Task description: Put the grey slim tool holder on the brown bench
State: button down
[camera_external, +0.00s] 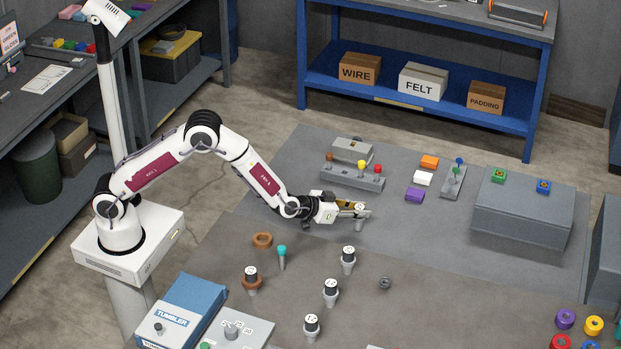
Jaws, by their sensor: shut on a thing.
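My gripper (352,209) is shut on a small light-grey slim piece (359,225), which looks like the grey slim tool holder. It hangs roughly upright below the fingertips, over the front part of the grey surface (420,228). Whether it touches that surface I cannot tell, and the fingers hide its upper part. The brown bench (310,268) lies in front, nearer the camera, just beyond the border below my gripper.
On the brown bench stand several black-topped holders (348,262), an orange-brown ring (262,240), a teal-topped tool (282,256), a dark ring (385,283) and a blue tumbler box (180,310). A grey block (520,220) stands right. Bare brown bench shows between them.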

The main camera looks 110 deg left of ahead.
jog(key=shift+f, duration=0.1)
dwell(0.3)
jog(key=c, duration=1.8)
grip_release()
jog(key=shift+f, duration=0.1)
jog(key=shift+r, duration=0.2)
jog(key=shift+s+d+r, duration=0.3)
jog(key=shift+s+d, duration=0.15)
jog(key=shift+d, duration=0.05)
jog(key=shift+v, duration=5.3)
